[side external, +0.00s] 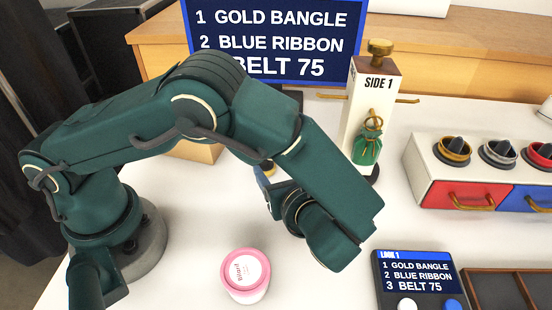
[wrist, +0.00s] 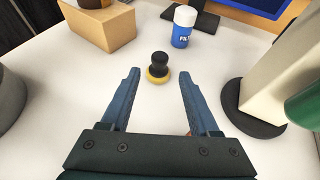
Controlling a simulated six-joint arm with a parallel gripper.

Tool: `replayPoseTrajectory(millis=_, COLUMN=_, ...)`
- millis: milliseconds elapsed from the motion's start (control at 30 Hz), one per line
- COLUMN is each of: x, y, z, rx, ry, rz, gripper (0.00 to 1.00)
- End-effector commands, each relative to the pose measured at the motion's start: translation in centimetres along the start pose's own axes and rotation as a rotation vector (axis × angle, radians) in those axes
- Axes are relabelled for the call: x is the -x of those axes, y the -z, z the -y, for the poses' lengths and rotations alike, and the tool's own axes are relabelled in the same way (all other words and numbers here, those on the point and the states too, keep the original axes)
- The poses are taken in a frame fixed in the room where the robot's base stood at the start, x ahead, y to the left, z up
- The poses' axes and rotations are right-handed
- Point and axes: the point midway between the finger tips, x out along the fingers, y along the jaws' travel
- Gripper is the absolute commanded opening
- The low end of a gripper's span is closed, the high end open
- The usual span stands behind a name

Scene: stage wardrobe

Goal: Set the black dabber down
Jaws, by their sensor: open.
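The black dabber (wrist: 159,64), a black knob on a yellow base, stands upright on the white table in the wrist view. My gripper (wrist: 159,73) is open, with its two blue fingers spread apart. The dabber is centred between the fingertips or just beyond them, with a clear gap on both sides. In the side view my arm hides most of the gripper, and only a small dark and yellow bit of the dabber (side external: 268,166) seems to show.
A white and blue bottle (wrist: 182,27) and a cardboard box (wrist: 98,25) stand behind the dabber. A pink tub (side external: 245,285) and drawer unit (side external: 425,165) stand on the table.

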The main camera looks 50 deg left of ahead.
Motion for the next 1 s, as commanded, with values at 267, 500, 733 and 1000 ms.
replayPoseTrajectory(millis=267, x=3.6, y=0.0, z=0.0, rx=-0.001, ry=0.0, rz=0.0, gripper=0.62)
replayPoseTrajectory(millis=500, x=3.3, y=-2.0, z=-0.8, rx=0.117, ry=-0.074, rz=-0.114, gripper=0.62)
replayPoseTrajectory(millis=733, x=2.2, y=-5.8, z=-3.7, rx=0.456, ry=-0.254, rz=-0.382, gripper=0.62)
replayPoseTrajectory(millis=1000, x=2.5, y=-8.8, z=-7.8, rx=0.942, ry=-0.455, rz=-0.659, gripper=0.62)
